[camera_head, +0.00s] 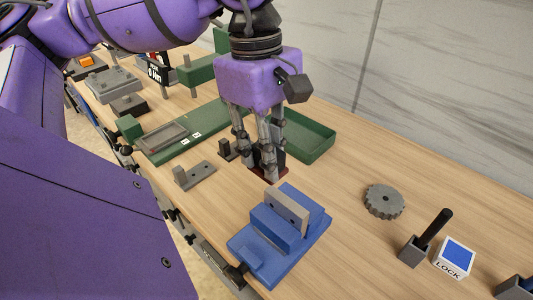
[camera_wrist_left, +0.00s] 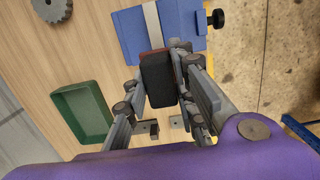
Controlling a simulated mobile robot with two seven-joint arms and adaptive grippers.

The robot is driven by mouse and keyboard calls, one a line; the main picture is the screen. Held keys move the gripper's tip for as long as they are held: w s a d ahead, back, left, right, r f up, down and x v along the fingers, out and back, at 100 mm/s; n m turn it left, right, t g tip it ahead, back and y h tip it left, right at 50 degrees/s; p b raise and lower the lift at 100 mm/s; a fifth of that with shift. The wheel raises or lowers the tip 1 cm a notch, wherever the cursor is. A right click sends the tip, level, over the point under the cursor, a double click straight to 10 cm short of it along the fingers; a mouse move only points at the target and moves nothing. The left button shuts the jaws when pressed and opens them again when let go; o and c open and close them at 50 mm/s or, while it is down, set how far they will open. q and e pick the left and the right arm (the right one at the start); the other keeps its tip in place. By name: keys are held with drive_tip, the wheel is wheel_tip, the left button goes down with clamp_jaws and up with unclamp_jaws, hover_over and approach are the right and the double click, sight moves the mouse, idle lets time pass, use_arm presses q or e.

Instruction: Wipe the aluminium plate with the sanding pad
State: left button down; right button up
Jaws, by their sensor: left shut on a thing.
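The aluminium plate (camera_head: 287,211) is a grey slab standing on edge in a blue vise (camera_head: 259,254). In the left wrist view it shows as a pale strip (camera_wrist_left: 152,24) across the blue vise (camera_wrist_left: 128,32). My left gripper (camera_head: 266,164) points down just behind the vise and is shut on the sanding pad, a dark block with a reddish-brown underside (camera_head: 270,175). The pad (camera_wrist_left: 157,80) sits between the fingers in the wrist view. In the head view the pad is apart from the plate; the fingers partly hide it. My right gripper is not in view.
A green tray (camera_head: 310,141) lies behind my left gripper. A grey gear (camera_head: 384,201), a holder with a black handle (camera_head: 414,250) and a LOCK box (camera_head: 454,258) stand to the right. A small grey bracket (camera_head: 195,175) lies left. The wood between vise and gear is clear.

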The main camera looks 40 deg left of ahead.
use_arm(q)
drive_tip(key=shift+a+r+p, duration=0.2)
drive_tip(key=shift+r+p, duration=0.2)
drive_tip(key=shift+r, duration=1)
drive_tip(key=shift+d+r+p, duration=0.1)
drive_tip(key=shift+r+p, duration=0.45)
drive_tip(key=shift+r, duration=0.05)
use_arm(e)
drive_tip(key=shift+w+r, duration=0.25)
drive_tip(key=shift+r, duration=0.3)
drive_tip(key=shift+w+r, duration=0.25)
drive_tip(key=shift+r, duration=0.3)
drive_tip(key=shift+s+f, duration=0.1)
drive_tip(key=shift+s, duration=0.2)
